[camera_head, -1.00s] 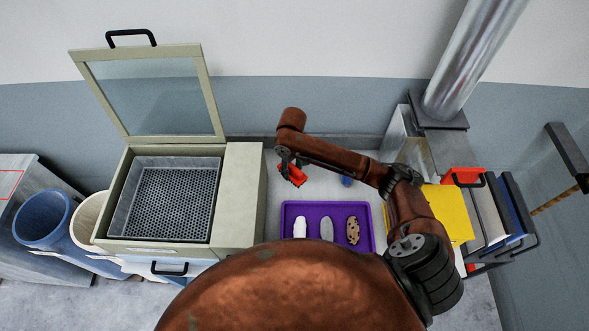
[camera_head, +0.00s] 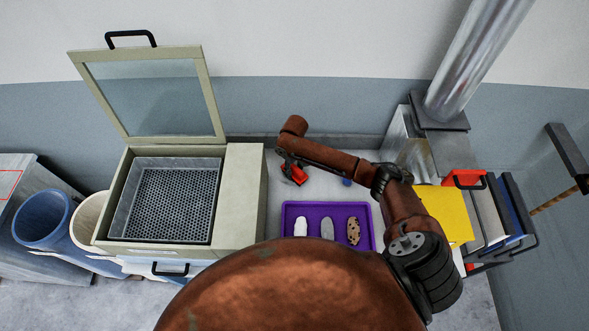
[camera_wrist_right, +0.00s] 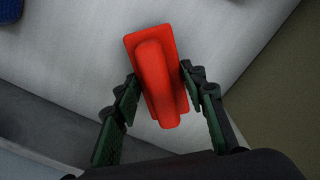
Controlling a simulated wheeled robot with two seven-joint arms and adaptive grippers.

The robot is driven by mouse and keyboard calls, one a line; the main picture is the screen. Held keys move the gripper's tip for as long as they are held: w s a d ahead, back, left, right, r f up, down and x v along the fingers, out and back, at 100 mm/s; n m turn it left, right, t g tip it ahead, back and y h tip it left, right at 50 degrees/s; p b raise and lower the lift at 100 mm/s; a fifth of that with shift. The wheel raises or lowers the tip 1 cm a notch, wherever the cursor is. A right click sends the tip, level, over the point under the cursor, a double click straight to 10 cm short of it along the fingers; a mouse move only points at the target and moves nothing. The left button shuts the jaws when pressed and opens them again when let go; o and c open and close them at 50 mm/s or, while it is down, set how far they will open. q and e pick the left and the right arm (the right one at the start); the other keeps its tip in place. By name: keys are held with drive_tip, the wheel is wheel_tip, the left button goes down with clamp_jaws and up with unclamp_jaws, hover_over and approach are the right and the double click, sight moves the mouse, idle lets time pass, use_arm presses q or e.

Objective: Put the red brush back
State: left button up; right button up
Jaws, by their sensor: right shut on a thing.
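The red brush (camera_head: 296,176) is at the back of the grey worktop, beside the beige box. In the right wrist view the brush (camera_wrist_right: 154,70) shows as a red plate with a raised red grip. My right gripper (camera_head: 286,168) reaches it from behind. Its green-padded fingers (camera_wrist_right: 160,80) are shut on the brush from both sides. Whether the brush touches the worktop, I cannot tell. My left gripper is not in view.
A purple tray (camera_head: 291,215) holds a white bottle (camera_head: 300,227), a grey oval (camera_head: 327,228) and a speckled brown piece (camera_head: 353,231). A small blue thing (camera_head: 347,182) lies behind it. The open-lidded beige box (camera_head: 240,195) stands left; a yellow panel (camera_head: 448,214) is right.

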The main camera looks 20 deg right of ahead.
sight(295, 167)
drive_tip(key=shift+f, duration=0.1)
drive_tip(key=o, duration=0.9)
drive_tip(key=shift+o, duration=2.1)
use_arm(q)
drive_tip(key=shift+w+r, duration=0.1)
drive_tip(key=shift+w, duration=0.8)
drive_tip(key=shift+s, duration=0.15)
use_arm(e)
drive_tip(key=shift+r, duration=0.3)
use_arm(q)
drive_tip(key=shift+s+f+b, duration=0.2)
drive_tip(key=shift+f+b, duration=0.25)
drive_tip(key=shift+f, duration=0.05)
use_arm(e)
wheel_tip(295, 167, up, 12)
drive_tip(key=shift+f, duration=0.2)
